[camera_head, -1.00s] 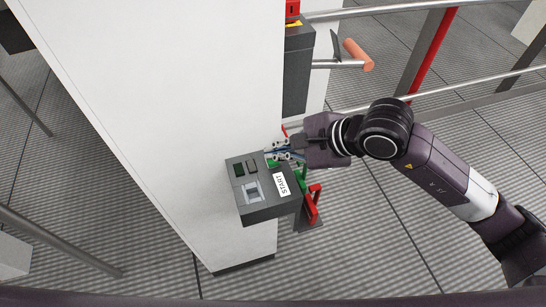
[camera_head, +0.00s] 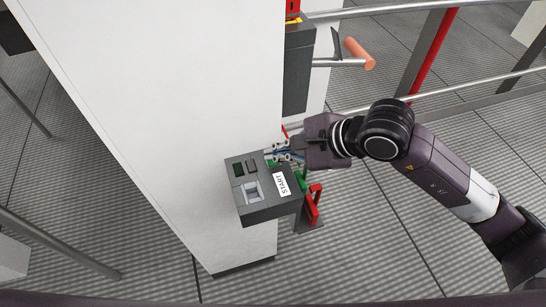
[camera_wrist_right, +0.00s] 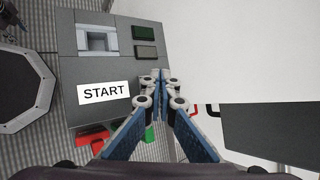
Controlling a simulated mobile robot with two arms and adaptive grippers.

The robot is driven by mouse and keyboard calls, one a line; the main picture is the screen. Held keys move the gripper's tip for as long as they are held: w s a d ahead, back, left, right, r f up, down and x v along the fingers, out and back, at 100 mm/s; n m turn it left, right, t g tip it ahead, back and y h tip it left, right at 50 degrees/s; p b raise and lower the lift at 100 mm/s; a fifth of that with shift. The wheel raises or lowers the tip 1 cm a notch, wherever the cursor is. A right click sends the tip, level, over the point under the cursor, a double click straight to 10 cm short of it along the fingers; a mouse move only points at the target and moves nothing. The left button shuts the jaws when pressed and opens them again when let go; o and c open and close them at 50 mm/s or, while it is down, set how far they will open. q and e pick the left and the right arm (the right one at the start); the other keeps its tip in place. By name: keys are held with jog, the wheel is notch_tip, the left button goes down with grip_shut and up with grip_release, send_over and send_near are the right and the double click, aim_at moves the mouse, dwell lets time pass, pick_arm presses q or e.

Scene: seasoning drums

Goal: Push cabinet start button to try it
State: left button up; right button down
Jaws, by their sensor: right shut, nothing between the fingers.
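The cabinet's grey control box (camera_head: 262,208) juts from a white column, with a white START label (camera_head: 282,184) on its top; the label also shows in the wrist view (camera_wrist_right: 103,91). My right gripper (camera_head: 272,155) is shut and empty, its fingertips at the box's upper right corner beside the label. In the wrist view its closed fingertips (camera_wrist_right: 158,78) lie over the box's edge, right of the label. A start button is not plainly visible; the fingertips cover that corner. Whether they touch the box I cannot tell. My left gripper is out of view.
Dark green (camera_wrist_right: 143,33) and grey-green panels and a recessed light switch (camera_wrist_right: 97,38) sit on the box. A red handle (camera_head: 314,203) and a green part (camera_head: 301,180) are at its side. The white column (camera_head: 180,110) stands beside it; metal rails run behind.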

jog(key=shift+f, duration=0.15)
dwell(0.3)
jog(key=shift+r, duration=0.95)
jog(key=shift+r+p, duration=1.25)
jog(key=shift+r, duration=1.25)
